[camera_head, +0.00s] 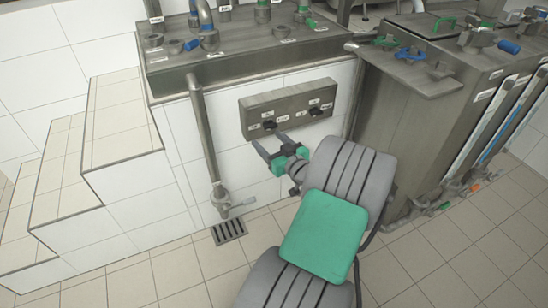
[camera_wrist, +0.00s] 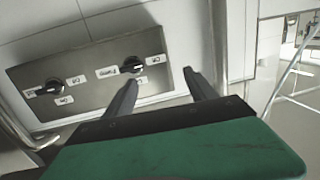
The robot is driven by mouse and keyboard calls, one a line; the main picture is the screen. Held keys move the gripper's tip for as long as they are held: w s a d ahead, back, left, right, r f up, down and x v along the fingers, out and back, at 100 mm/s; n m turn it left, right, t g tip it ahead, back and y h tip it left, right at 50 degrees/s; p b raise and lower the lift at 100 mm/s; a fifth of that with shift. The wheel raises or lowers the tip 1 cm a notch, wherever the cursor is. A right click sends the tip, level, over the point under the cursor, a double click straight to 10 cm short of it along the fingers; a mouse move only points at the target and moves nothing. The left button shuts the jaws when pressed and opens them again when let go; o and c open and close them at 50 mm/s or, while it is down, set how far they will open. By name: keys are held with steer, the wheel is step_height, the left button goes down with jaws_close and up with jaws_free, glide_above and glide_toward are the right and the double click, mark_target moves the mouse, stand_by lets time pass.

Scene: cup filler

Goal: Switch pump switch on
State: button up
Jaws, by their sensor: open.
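A grey metal switch panel (camera_head: 288,108) is fixed to the white tiled wall and carries two black rotary knobs. In the wrist view the panel (camera_wrist: 90,105) seems upside down. There, one knob (camera_wrist: 132,65) lies close to the left fingertip of my gripper (camera_wrist: 161,78), apparently not between the fingers.
A vertical metal pipe (camera_head: 203,130) with a valve runs left of the panel. A steel tank (camera_head: 405,130) stands at the right. Above the panel, a metal counter (camera_head: 235,62) carries pipes and valves. Tiled steps (camera_head: 120,150) are at left; a floor drain (camera_head: 229,231) lies below.

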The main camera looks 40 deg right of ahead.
mark_target(272, 128)
steer(key=s+d+f+m+h, duration=0.1)
steer(key=s+d+f+h, duration=0.1)
steer(key=s+d, duration=0.15)
steer(key=shift+t, duration=0.3)
steer(key=x, duration=0.2)
steer(key=b+x, duration=0.1)
steer(key=x, duration=0.5)
steer(key=shift+w+d+r+b, duration=0.15)
steer(key=shift+w+r+b, duration=0.1)
steer(key=shift+b, duration=0.05)
steer(key=shift+m, duration=0.3)
steer(key=c, duration=1.4)
